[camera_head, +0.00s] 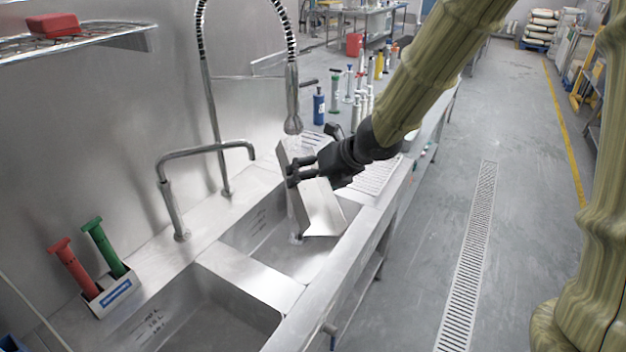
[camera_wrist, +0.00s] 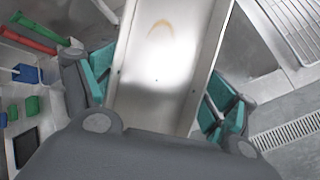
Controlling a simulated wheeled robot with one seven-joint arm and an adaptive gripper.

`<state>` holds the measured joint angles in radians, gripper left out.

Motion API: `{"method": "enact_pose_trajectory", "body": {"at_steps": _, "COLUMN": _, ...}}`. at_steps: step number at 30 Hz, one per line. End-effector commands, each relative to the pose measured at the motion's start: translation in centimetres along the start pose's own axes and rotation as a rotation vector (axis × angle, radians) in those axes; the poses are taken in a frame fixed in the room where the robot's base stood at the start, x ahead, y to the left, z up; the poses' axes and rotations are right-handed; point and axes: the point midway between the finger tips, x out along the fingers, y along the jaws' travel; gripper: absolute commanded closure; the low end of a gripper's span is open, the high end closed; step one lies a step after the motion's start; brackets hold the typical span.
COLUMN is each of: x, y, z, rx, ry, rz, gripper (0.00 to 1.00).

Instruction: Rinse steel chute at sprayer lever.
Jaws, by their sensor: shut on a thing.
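The steel chute (camera_head: 318,207) is tilted over the far sink basin, its lower end inside the basin outline. My gripper (camera_head: 297,172) is shut on the chute, gripping it across its width. In the wrist view the chute (camera_wrist: 165,75) runs between the teal finger pads of my gripper (camera_wrist: 160,92), and a brown curved stain (camera_wrist: 160,27) shows on its inner face. The sprayer (camera_head: 292,100) hangs from its coiled hose just above the chute's upper end. Its lever (camera_head: 309,83) sticks out to the right.
A bent faucet (camera_head: 205,150) stands behind the basins. A near basin (camera_head: 190,315) is empty. A holder (camera_head: 115,292) with red and green tools stands at left. Several bottles (camera_head: 319,105) stand beyond the sink. A wall shelf (camera_head: 80,40) is at upper left.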

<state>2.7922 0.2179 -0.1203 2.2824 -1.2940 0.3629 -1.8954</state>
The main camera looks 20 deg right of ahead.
Motion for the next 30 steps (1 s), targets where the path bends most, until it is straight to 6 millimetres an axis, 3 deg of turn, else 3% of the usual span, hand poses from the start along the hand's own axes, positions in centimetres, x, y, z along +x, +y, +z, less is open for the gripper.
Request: {"method": "enact_pose_trajectory", "body": {"at_steps": 30, "x": 4.6, "y": -2.5, "z": 5.5, "rx": 0.0, "ry": 0.0, "rz": 0.0, "gripper": 0.51}}
